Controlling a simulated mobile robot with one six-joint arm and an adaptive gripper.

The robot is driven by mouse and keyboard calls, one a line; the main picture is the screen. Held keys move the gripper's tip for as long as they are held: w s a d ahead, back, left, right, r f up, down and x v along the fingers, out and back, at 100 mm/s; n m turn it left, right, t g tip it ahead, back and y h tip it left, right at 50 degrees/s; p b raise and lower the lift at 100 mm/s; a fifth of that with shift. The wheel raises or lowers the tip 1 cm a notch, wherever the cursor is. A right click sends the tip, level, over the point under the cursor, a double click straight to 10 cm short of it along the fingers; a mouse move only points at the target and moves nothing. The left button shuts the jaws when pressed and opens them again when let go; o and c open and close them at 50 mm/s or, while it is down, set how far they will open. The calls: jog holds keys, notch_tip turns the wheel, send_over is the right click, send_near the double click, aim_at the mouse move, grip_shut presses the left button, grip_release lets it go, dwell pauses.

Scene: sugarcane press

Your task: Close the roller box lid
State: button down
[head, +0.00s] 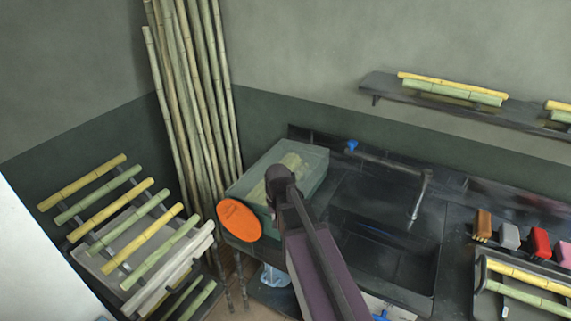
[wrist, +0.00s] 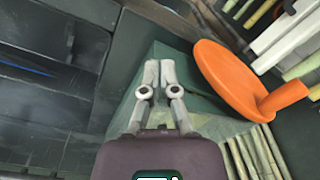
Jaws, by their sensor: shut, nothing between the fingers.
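The roller box (head: 312,165) is a green box on the left end of the dark counter, with a large orange wheel (head: 239,220) on its near left side. Pale green canes show at its top, partly behind my arm. I cannot clearly make out the lid or its angle. In the wrist view, my gripper (wrist: 159,66) is shut and empty, its fingertips together over or close to the green box surface (wrist: 180,75). The orange wheel (wrist: 228,80) is just right of the fingers. In the head view my arm hides the fingers.
A dark sink (head: 385,225) with a tap (head: 420,195) lies right of the box. Tall canes (head: 190,100) lean in the corner behind it. A cane rack (head: 130,225) stands at left. A wall shelf (head: 430,98) and coloured brushes (head: 540,243) are at right.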

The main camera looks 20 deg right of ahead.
jog(key=w+d+r+m+p, duration=0.3)
jog(key=w+d+r+p, duration=0.1)
jog(key=w+r+p, duration=0.3)
jog(key=w+d+r+m+p, duration=0.3)
jog(key=w+r+p, duration=0.4)
jog(key=r+p, duration=0.4)
jog(key=shift+w+d+r, duration=0.15)
jog(key=shift+d+r, duration=0.45)
jog(key=shift+r, duration=0.3)
jog(key=shift+f, duration=0.2)
jog(key=f+b, duration=1.3)
jog(key=shift+w+a+f+b, duration=0.3)
jog(key=shift+w+a+b, duration=0.05)
jog(key=shift+w, duration=0.05)
jog(key=f+b, duration=0.2)
jog(key=s+d+f+b, duration=0.1)
jog(key=shift+s+f, duration=0.1)
jog(key=shift+s, duration=0.25)
jog(key=shift+r, duration=0.3)
